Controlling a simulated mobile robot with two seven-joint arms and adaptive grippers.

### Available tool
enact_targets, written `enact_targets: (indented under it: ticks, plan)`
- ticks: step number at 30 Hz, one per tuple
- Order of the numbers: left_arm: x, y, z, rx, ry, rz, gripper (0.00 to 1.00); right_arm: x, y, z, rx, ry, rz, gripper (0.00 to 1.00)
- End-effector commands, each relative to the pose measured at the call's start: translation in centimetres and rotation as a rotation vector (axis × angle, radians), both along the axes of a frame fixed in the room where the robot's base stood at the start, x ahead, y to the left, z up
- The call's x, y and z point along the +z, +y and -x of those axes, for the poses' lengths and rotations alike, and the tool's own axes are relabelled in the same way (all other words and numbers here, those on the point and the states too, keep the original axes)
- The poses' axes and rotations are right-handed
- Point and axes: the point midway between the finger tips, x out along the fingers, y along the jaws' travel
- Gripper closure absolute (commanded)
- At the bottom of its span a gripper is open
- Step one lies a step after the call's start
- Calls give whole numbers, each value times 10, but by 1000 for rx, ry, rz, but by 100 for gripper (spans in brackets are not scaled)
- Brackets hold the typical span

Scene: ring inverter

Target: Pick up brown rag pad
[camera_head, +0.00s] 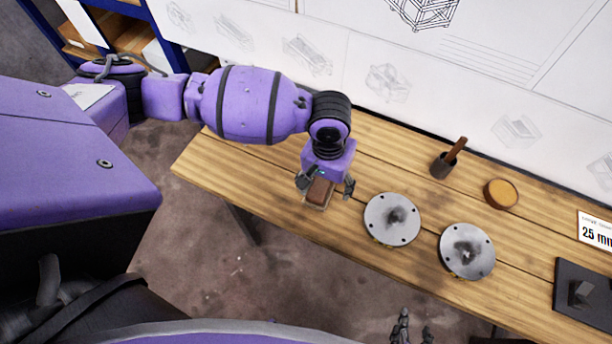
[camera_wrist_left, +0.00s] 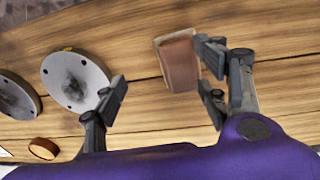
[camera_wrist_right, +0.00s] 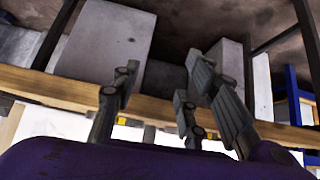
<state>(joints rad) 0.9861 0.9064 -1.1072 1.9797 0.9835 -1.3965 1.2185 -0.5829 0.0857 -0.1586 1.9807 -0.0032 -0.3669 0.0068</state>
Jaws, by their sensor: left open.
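The brown rag pad (camera_head: 319,193) lies on the wooden workbench near its front edge, partly hidden by my left gripper in the head view. It also shows in the left wrist view (camera_wrist_left: 178,63), as a brown block on a paler base or tray. My left gripper (camera_head: 326,187) is open above the pad, with its fingers on either side of it in the head view. In the left wrist view the gripper (camera_wrist_left: 165,92) is empty and the pad is nearer the right finger. My right gripper (camera_wrist_right: 160,88) is open and empty; its tips show at the head view's bottom edge (camera_head: 411,330).
Two grey metal discs (camera_head: 391,220) (camera_head: 467,251) lie right of the pad. Behind them are a dark cup with a wooden handle (camera_head: 449,158) and a round tan-topped dish (camera_head: 501,194). A dark plate (camera_head: 585,293) is at far right. The bench's left end (camera_head: 205,165) is clear.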

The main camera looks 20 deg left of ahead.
Motion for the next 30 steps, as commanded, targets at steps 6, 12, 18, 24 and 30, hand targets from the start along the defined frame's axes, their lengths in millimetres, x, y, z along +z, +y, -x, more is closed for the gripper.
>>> enact_targets:
  ticks: [6, 12, 18, 24, 30]
  plan:
    - [8, 19, -18, 57, -3, -57, 33, 0, 1, -1, 1, -3, -1, 60]
    - [-15, 18, -18, 57, -4, -56, 33, -2, 2, -3, -3, -7, -4, 60]
    - [-43, 20, -18, 55, -6, -56, 33, -3, 4, -4, -6, -9, -7, 60]
    - [-61, 19, -18, 54, -8, -54, 33, -5, 3, -4, -4, -6, -5, 60]
    - [-62, 19, -19, 54, -9, -54, 33, -5, 3, -4, -4, -7, -3, 60]
